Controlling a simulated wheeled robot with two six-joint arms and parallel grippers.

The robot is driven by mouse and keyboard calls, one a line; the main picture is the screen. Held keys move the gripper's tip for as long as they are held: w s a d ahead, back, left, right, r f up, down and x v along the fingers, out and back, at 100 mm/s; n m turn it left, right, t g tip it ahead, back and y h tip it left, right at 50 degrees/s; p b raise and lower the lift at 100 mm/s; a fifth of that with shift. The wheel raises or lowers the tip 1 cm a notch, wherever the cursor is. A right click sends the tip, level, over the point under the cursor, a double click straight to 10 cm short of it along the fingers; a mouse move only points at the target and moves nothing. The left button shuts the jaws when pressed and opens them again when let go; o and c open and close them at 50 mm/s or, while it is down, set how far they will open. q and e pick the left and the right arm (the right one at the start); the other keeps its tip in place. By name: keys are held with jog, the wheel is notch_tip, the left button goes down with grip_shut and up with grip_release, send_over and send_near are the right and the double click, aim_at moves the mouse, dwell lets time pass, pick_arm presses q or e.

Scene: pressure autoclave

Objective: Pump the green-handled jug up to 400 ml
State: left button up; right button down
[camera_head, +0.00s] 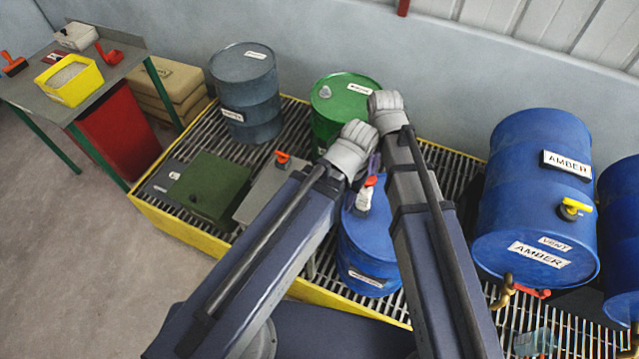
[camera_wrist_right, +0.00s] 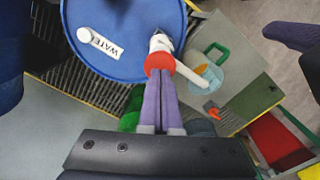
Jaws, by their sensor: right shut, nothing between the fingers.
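A blue drum (camera_head: 367,248) labelled WATER in the right wrist view (camera_wrist_right: 125,40) carries a hand pump with a red knob (camera_wrist_right: 159,64) and a white spout (camera_wrist_right: 190,74). The green-handled jug (camera_wrist_right: 206,78) shows in the right wrist view, a clear vessel beside the drum, below the spout. Its level marks are too small to read. In the head view I cannot make out the jug. My right gripper (camera_wrist_right: 160,84) is shut and empty, its fingertips at the red knob; contact is unclear. It also shows partly in the head view (camera_head: 374,164). My left gripper is hidden.
A yellow-edged grating (camera_head: 187,233) bears a grey drum (camera_head: 246,95), a green drum (camera_head: 345,92) and a dark green box (camera_head: 208,186). Blue AMBER drums (camera_head: 533,190) lie at the right. A bench (camera_head: 95,88) stands at the far left, with open floor before it.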

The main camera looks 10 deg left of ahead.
jog(key=shift+f, duration=0.15)
dwell(0.4)
jog(key=shift+f+b, duration=2.25)
jog(key=shift+b, duration=0.15)
jog(key=shift+r+p, duration=2.5)
jog(key=shift+f, duration=0.25)
jog(key=shift+f+b, duration=2.2)
jog(key=shift+b, duration=0.25)
jog(key=shift+r+p, duration=2.4)
jog(key=shift+p, duration=0.05)
jog(key=shift+f, duration=0.2)
